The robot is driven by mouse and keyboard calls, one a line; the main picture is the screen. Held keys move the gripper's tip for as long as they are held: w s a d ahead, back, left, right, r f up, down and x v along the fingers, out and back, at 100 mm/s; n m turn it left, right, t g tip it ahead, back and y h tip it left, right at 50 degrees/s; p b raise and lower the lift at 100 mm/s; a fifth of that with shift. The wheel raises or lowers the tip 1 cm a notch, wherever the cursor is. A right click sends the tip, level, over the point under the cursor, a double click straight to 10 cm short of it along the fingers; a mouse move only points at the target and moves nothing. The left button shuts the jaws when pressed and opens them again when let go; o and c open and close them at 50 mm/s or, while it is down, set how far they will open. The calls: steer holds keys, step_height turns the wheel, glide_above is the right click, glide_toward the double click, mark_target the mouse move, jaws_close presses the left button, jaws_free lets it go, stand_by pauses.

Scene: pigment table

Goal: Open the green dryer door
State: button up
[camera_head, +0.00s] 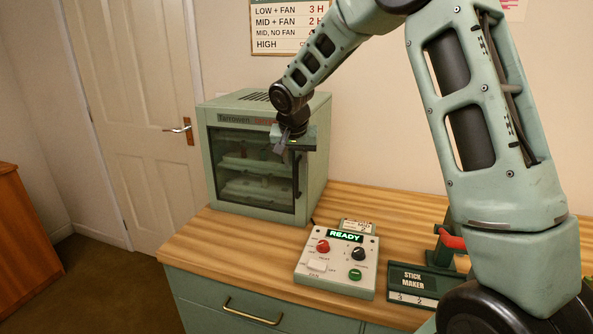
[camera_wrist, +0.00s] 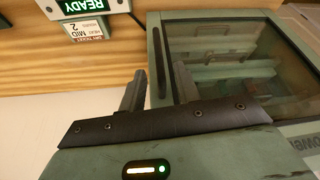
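The green dryer (camera_head: 263,97) stands on the left of the wooden counter, with its glass door (camera_head: 240,205) shut. A dark upright handle (camera_head: 301,176) is on the door's right side. My gripper (camera_head: 279,149) is in front of the door's upper right part, above and a little left of the handle. In the wrist view my gripper (camera_wrist: 158,78) has its two fingers apart, with the dryer's frame edge showing between them. It holds nothing that I can see. Whether the fingers touch the door or handle is not clear. Shelves show behind the glass (camera_wrist: 225,60).
A control box (camera_head: 337,262) with a lit READY display stands right of the dryer. A stick maker sign (camera_head: 413,284) is further right. A drawer with a brass handle (camera_head: 252,312) is below the counter. Counter space before the dryer is clear.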

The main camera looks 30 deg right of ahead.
mark_target(296, 170)
steer(key=shift+x, duration=2.55)
jaws_close()
